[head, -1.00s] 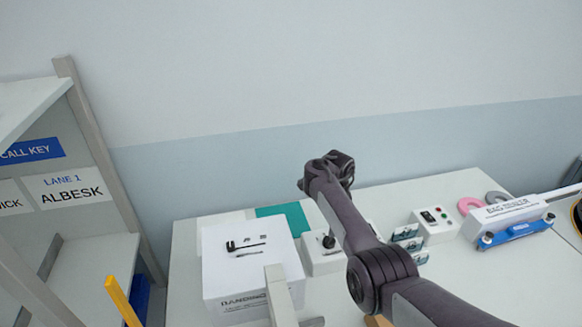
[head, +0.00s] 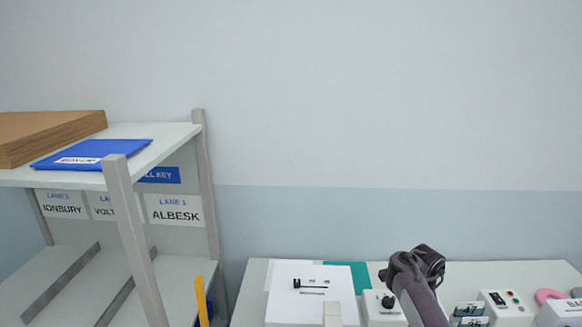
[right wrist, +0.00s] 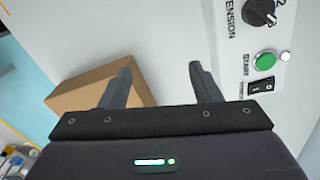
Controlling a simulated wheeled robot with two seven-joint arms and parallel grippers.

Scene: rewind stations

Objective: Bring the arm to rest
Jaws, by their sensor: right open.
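My right gripper (right wrist: 160,72) shows in the right wrist view with its two dark fingers spread apart and nothing between them. Beyond the fingers is a white machine panel (right wrist: 180,35) with a black tension dial (right wrist: 258,12), a green start button (right wrist: 264,62) and a rocker switch. A cardboard box (right wrist: 85,90) lies close behind the left finger; I cannot tell if they touch. In the head view part of my right arm (head: 418,285) rises over the table at the lower right; its fingers cannot be made out there. My left gripper is out of view.
A rack (head: 130,215) with lane labels stands at the left, with a blue folder (head: 100,153) and a cardboard box (head: 50,135) on top. The white table (head: 254,285) carries a white box (head: 290,312), a teal mat (head: 348,275) and small devices. The wall above is clear.

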